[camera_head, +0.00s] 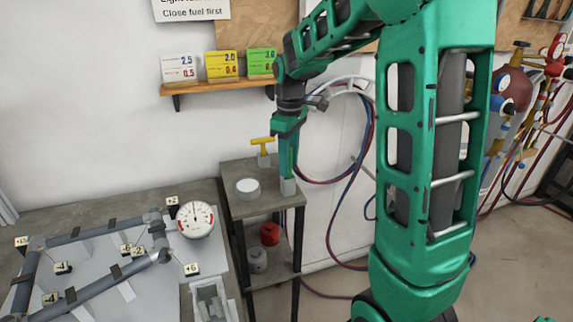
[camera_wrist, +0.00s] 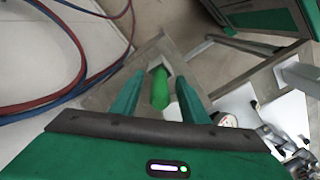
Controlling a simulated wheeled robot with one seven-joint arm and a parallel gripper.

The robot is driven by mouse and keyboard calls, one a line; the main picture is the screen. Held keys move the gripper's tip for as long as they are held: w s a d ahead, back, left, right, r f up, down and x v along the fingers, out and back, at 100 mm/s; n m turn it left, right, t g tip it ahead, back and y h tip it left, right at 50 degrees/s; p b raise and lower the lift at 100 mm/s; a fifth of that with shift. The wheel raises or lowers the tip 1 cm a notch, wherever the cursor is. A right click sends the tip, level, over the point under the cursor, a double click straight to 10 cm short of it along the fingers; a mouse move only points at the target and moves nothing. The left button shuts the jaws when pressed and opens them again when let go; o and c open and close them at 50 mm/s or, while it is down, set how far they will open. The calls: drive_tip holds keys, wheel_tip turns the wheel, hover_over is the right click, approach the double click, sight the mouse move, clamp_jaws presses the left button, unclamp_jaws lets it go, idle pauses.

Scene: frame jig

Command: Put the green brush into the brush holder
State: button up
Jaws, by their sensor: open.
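The green brush (camera_wrist: 160,90) shows in the wrist view as a rounded green handle between my two fingers. Its lower end meets a small pale grey piece that looks like the brush holder. In the wrist view my gripper (camera_wrist: 160,82) is open, one finger on each side of the brush, with gaps visible.
A yellow T-handled tool (camera_head: 262,144) and a white round tin (camera_head: 248,188) share the side table. A red can (camera_head: 270,234) is on its lower shelf. Hoses (camera_head: 345,180) hang behind. The pipe jig and a dial gauge (camera_head: 195,219) are left.

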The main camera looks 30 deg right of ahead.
wheel_tip(320, 180, up, 10)
drive_tip(key=shift+f, duration=0.2)
drive_tip(key=shift+s, duration=0.1)
idle(0.5)
